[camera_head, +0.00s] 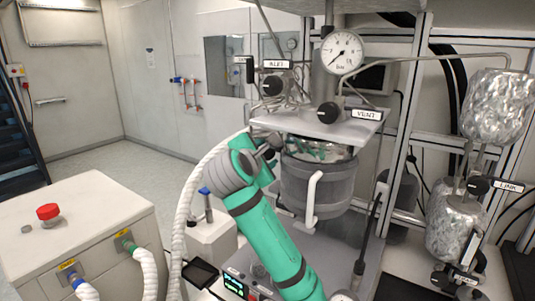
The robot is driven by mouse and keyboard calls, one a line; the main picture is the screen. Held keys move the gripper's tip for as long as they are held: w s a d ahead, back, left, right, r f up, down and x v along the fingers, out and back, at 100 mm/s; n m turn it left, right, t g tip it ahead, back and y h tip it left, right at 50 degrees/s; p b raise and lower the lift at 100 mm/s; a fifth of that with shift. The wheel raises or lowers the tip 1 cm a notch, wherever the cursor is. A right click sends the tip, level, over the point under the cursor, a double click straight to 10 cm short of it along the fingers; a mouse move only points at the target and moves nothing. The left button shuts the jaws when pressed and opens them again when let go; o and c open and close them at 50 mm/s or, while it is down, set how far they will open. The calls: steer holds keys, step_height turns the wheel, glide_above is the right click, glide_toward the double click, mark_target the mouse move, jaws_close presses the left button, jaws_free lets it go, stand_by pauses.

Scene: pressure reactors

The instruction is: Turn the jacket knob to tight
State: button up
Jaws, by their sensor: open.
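The reactor vessel with its grey jacket (335,183) hangs under a metal plate at the centre. A white curved handle or pipe runs down its front. No knob with a readable jacket label shows, so I cannot tell which one is the jacket knob; it may be hidden behind my arm. My green arm rises from the bottom to the left side of the vessel. My gripper (268,148) is small and dark, open, beside the upper left of the jacket, just below the plate. I cannot tell whether it touches anything.
Black knobs labelled inlet (274,85) and vent (328,113) sit above, under a pressure gauge (342,51). A link knob (478,185) is between foil-wrapped vessels at right. A white cabinet (75,245) with a red button stands at left. White hoses run nearby; floor behind is clear.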

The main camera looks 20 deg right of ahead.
steer(key=shift+w+d+f, duration=0.15)
steer(key=shift+w+d, duration=0.2)
steer(key=shift+w, duration=0.15)
steer(key=c, duration=0.8)
steer(key=shift+m, duration=0.3)
steer(key=m+t, duration=0.2)
steer(key=m, duration=0.1)
steer(key=shift+f+m, duration=0.1)
steer(key=shift+m, duration=0.2)
steer(key=shift+m+t+h, duration=0.4)
steer(key=shift+m+t, duration=0.4)
steer(key=shift+m, duration=1.1)
